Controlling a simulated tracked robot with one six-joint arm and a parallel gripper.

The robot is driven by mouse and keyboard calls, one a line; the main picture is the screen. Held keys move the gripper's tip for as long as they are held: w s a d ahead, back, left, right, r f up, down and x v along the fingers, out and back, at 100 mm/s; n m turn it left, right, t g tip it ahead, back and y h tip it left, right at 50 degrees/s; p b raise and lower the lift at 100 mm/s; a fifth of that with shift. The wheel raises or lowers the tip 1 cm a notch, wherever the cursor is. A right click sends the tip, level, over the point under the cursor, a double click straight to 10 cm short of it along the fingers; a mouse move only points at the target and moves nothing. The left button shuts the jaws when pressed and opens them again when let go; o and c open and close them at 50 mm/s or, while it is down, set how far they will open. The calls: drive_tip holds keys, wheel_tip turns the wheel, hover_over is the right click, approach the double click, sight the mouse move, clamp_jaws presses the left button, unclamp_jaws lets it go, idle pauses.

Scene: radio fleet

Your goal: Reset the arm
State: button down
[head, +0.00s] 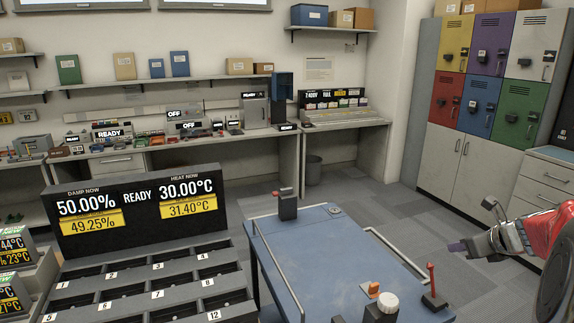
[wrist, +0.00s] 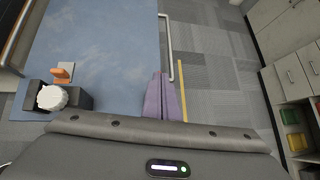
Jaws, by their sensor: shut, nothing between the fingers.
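My gripper (head: 457,247) is at the right of the head view, held out in the air just right of the blue-topped table (head: 320,255). In the wrist view its two purple fingers (wrist: 164,97) are together, with nothing between them. They overlap the table's edge and the grey tiled floor in that view. My red and grey arm runs off the right side of the head view.
The table carries a white knob on a dark base (head: 387,304), an orange piece (head: 373,288), a red lever (head: 432,285) and a dark device (head: 287,205). A numbered rack (head: 150,290) stands left. Coloured lockers (head: 490,70) stand back right. Floor lies between.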

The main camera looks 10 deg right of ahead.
drive_tip(key=s+a+f+n+g+y, duration=0.1)
drive_tip(key=s+a+f+n+g, duration=0.35)
drive_tip(key=s+a+n, duration=0.85)
drive_tip(key=s+a+r+n, duration=0.1)
drive_tip(key=s+a+n, duration=0.3)
drive_tip(key=a+n, duration=0.3)
drive_tip(key=s+a+r+n, duration=0.2)
drive_tip(key=s+a+n, duration=0.2)
drive_tip(key=a+n, duration=0.3)
drive_tip(key=s+a+r+n+h, duration=0.1)
drive_tip(key=s+a+r+n, duration=0.1)
drive_tip(key=s+a+n, duration=0.3)
drive_tip(key=a+n, duration=0.2)
drive_tip(key=a, duration=0.2)
drive_tip(key=shift+a+t, duration=0.25)
drive_tip(key=shift+t, duration=0.1)
drive_tip(key=shift+s+r, duration=0.1)
